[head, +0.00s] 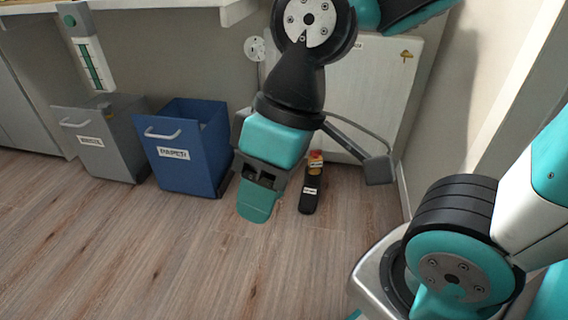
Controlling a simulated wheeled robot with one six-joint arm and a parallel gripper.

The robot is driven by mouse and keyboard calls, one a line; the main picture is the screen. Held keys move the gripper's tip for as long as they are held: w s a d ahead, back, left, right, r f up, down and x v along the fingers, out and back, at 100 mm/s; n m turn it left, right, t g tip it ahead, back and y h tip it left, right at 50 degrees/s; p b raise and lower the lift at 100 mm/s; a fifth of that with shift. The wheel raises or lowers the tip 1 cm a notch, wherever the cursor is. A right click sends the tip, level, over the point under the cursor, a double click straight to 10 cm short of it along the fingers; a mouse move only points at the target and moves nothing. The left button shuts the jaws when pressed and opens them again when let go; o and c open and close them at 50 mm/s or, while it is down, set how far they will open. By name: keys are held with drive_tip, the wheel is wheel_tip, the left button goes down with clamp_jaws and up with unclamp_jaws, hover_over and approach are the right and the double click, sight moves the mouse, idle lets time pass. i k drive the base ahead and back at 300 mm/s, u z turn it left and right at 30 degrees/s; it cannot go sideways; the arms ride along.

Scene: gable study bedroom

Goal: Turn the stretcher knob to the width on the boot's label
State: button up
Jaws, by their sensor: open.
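A narrow black object, seemingly the boot (308,202), is on the wood floor in front of the white panel at the back. It bears a small white label (310,190), whose writing is too small to read. At its far end is a small red and yellow-orange part (315,162), which may be the stretcher knob; I cannot make out any scale or pointer. My gripper (261,196) hangs just left of the boot, pointing down, open, and appears apart from it. Its fingers are partly hidden by its own housing.
A blue bin (188,170) with a labelled front and a grey bin (110,158) stand to the left. A white panel (355,85) and wall close off the back right. A green and white gauge-like strip (92,62) hangs at upper left. The front floor is clear.

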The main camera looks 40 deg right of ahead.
sight(315, 154)
drive_tip(key=u, duration=0.15)
drive_tip(key=i, duration=1.3)
drive_tip(key=z, duration=0.65)
